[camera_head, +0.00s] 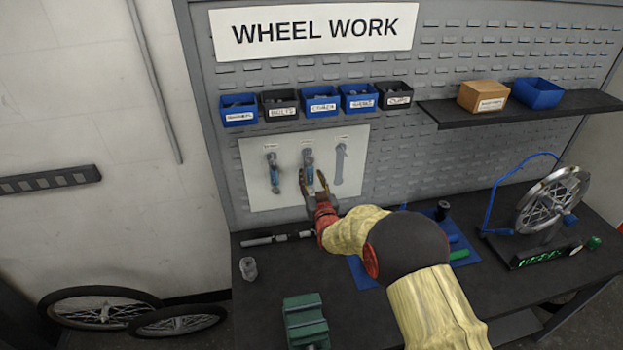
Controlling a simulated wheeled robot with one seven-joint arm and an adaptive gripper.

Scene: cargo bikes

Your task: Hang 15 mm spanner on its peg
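A pale tool panel (256,192) hangs on the pegboard, with three labelled places. A blue-handled spanner (273,172) hangs at its left place. Another blue-handled spanner (308,160) is upright at the middle place. The right place shows only a grey spanner-shaped outline (340,164). My gripper (312,177) is in front of the lower part of the middle spanner. Its fingers are spread apart, one on each side of the blue handle, with a gap visible. The size markings are too small to read, and I cannot see the peg contact clearly.
Several small labelled bins (321,105) are fixed above the panel. A shelf (460,112) juts out at the right. The dark workbench (262,305) below carries a green vise (305,320), a small clear cup (248,268) and a wheel stand (548,200). My arm covers the bench's middle.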

